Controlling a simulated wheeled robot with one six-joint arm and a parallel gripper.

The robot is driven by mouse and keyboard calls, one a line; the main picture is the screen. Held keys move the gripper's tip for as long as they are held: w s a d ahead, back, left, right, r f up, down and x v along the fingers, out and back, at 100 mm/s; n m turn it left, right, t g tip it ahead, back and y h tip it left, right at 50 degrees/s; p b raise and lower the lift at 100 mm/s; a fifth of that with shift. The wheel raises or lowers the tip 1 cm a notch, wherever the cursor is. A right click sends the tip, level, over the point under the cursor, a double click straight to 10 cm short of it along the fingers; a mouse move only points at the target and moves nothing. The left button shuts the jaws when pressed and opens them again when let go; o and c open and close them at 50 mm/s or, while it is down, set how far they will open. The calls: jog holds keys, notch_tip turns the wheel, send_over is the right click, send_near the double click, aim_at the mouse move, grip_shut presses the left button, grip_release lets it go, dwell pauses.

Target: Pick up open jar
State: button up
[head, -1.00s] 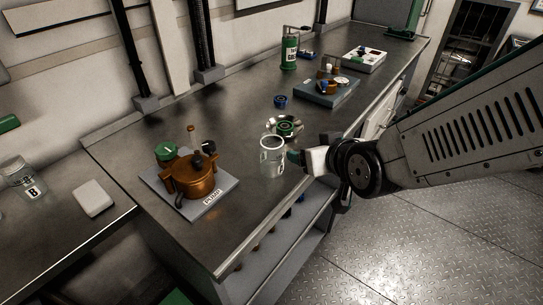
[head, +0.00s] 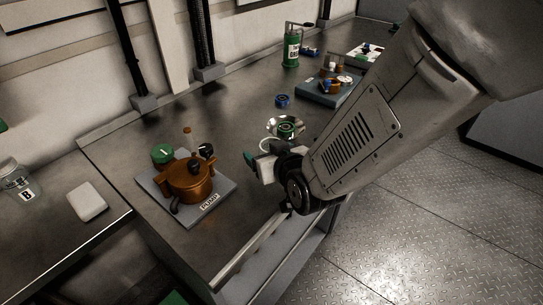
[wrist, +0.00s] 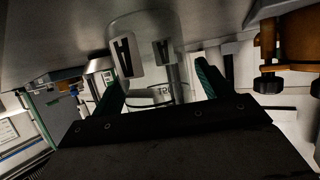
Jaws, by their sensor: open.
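The open jar is clear glass; in the wrist view the jar (wrist: 146,32) bears a dark letter label and appears between my fingers, with the bench at the top of the picture. In the head view only the rim of the jar (head: 271,144) shows, the rest hidden behind my gripper (head: 254,162). In the wrist view my gripper (wrist: 160,88) is open, its green-lined fingers left and right of the jar's lower part in the picture. I cannot tell whether either finger touches the glass.
A copper pump (head: 188,181) on a grey plate stands left of my gripper. A shiny dish (head: 286,127) with a green-and-dark part lies just behind the jar. A small blue part (head: 282,100) and a grey block with copper fittings (head: 328,90) lie farther back. The bench's front edge is close.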

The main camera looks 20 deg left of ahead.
jog(key=shift+w+d, duration=0.1)
jog(key=c, duration=1.1)
jog(key=shift+r, duration=0.2)
